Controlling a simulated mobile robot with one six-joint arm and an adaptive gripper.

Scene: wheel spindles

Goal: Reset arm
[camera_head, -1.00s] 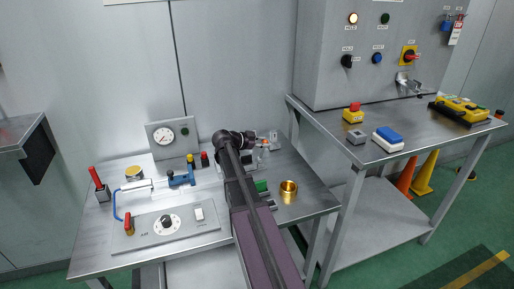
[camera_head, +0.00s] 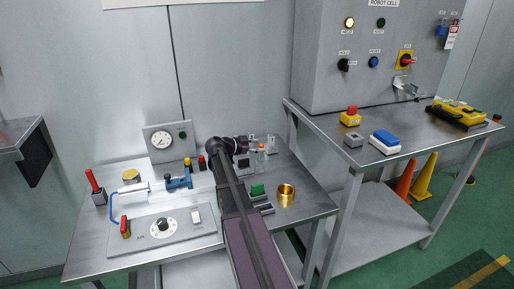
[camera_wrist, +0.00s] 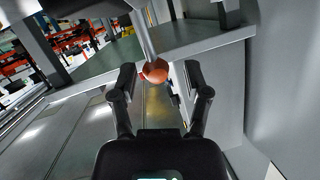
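My arm (camera_head: 237,205) reaches up over the left metal table, and its dark wrist end (camera_head: 228,146) is near the table's back edge. My gripper shows in the wrist view (camera_wrist: 160,78). Its two black fingers are spread apart with nothing held between them. A round orange-red thing (camera_wrist: 155,70) appears between the fingertips, beyond them; I cannot tell what it is. In the head view my gripper's fingers are too small and hidden to make out.
The left table holds a dial gauge (camera_head: 160,141), a grey control plate (camera_head: 160,236), a blue clamp (camera_head: 179,183) and a brass ring (camera_head: 286,194). The right table (camera_head: 440,137) bears a cabinet (camera_head: 375,90) and a yellow pendant (camera_head: 459,112). Orange (camera_head: 404,180) and yellow (camera_head: 425,176) cones stand below.

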